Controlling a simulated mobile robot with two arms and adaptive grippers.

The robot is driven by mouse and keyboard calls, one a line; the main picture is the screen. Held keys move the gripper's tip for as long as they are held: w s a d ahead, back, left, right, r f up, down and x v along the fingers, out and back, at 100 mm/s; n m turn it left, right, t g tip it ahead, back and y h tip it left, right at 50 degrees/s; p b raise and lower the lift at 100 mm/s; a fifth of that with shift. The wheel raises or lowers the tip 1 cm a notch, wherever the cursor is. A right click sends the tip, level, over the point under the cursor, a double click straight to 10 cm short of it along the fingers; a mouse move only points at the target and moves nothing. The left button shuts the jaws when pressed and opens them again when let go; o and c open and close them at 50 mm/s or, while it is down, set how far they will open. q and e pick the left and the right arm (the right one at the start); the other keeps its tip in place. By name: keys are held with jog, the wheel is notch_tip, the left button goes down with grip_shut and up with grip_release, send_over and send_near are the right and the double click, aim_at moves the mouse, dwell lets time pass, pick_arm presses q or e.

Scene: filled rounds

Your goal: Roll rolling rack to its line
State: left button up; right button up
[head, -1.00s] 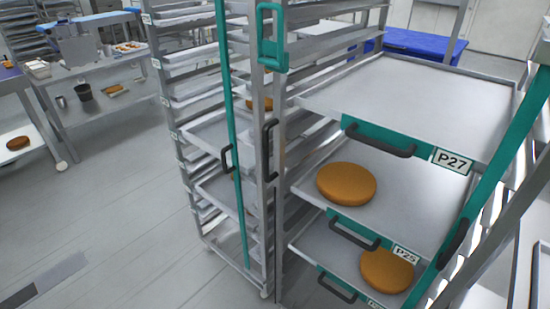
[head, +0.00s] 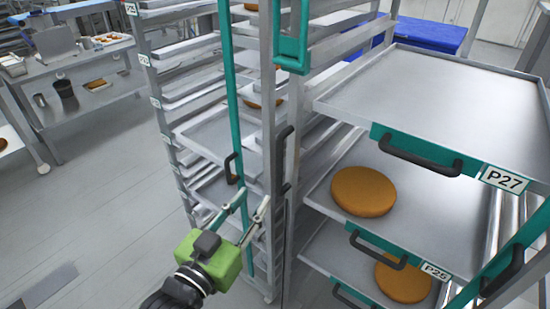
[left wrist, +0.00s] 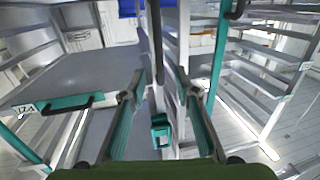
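Two tall metal racks stand side by side in the head view. The left rack (head: 267,150) has a teal post, dark handles and several tray levels. The right rack (head: 291,190) carries wide trays with teal fronts and labels such as P27. I cannot tell which one the task means. My left gripper (head: 251,203) is in front of the left rack's lower part, fingers apart and empty. In the left wrist view its fingers (left wrist: 158,78) are spread, with a dark upright bar visible beyond the gap. No contact is visible. My right gripper is not in view.
Round brown cakes (head: 363,190) lie on the right rack's trays. A steel workbench (head: 75,72) with containers stands at the back left. A blue-covered surface (head: 430,37) is behind the racks. No floor line can be made out.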

aim_at(278, 166)
pick_arm(q)
jog(key=p+x, duration=0.1)
jog(key=x, duration=0.3)
jog(key=p+x, duration=0.1)
jog(key=x, duration=0.4)
jog(key=p+x, duration=0.1)
jog(key=x, duration=0.3)
jog(key=shift+w+d+r, duration=0.1)
jog(key=shift+d+r, duration=0.1)
jog(key=shift+r, duration=0.2)
jog(key=shift+w, duration=0.15)
jog(key=shift+c, duration=0.5)
grip_shut()
